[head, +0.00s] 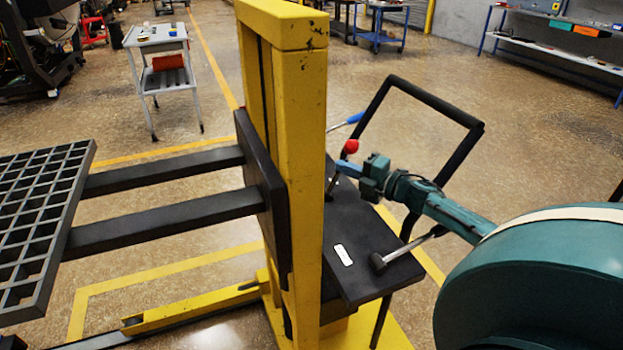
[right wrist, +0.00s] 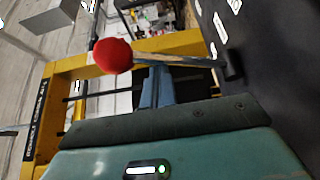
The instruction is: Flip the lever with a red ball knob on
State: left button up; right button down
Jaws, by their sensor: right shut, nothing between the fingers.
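The lever carries a red ball knob (head: 351,146) on a thin metal rod that rises from the dark top plate of a yellow lift. My right gripper (head: 364,174) is shut and empty, close to the right of the knob and rod. In the right wrist view the red knob (right wrist: 111,56) is at the upper left, and its rod runs right to a dark base. The shut fingers (right wrist: 156,88) show just below the rod; I cannot tell whether they touch it. My left gripper is not in view.
The yellow mast (head: 300,170) stands just left of the lever. A black frame handle (head: 435,98) rises behind my right arm. A second lever with a grey end (head: 378,262) and a blue-tipped handle (head: 355,118) are nearby. Forks with a grating (head: 40,220) extend left.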

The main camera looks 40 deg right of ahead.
jog(key=shift+d, duration=0.25)
pick_arm(q)
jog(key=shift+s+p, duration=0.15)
jog(key=shift+p, duration=0.4)
pick_arm(e)
notch_tip(320, 180, up, 10)
jog(key=shift+a, duration=0.25)
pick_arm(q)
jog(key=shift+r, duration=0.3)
